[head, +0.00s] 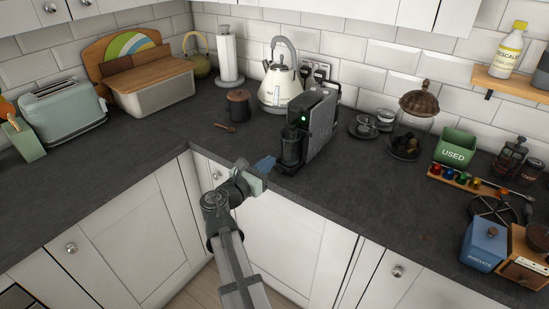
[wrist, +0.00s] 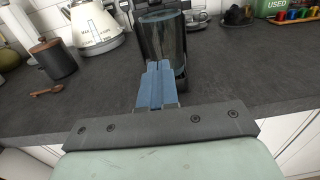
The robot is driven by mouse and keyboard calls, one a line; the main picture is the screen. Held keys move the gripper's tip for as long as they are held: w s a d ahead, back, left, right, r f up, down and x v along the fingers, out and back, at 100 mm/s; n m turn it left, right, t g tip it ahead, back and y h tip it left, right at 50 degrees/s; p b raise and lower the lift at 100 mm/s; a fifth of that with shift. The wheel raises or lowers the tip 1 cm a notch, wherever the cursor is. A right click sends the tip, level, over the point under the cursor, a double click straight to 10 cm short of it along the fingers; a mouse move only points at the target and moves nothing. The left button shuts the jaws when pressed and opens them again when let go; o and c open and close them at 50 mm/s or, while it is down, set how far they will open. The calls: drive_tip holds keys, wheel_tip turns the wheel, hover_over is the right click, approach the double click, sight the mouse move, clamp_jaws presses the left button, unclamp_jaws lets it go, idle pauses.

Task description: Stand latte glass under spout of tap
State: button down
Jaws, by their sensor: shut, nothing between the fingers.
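A dark coffee machine (head: 318,122) with a small green light stands near the worktop's front edge. What looks like the latte glass (head: 290,150), clear but dark against the machine, stands upright at its front, below the spout area. In the wrist view the glass (wrist: 163,42) is straight beyond the fingertips. I cannot tell how well it is centred under the spout. My gripper (head: 265,164) is just left of the glass at the worktop edge. Its blue fingers (wrist: 157,78) are shut together and empty, apart from the glass or nearly touching; the gap is unclear.
A glass dome (head: 412,125), green USED bin (head: 456,148) and capsule rack (head: 465,184) are right. The worktop left of the machine is mostly clear.

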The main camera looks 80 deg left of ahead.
drive_tip(key=v, duration=0.9)
drive_tip(key=c, duration=1.8)
unclamp_jaws()
drive_tip(key=shift+d, duration=0.1)
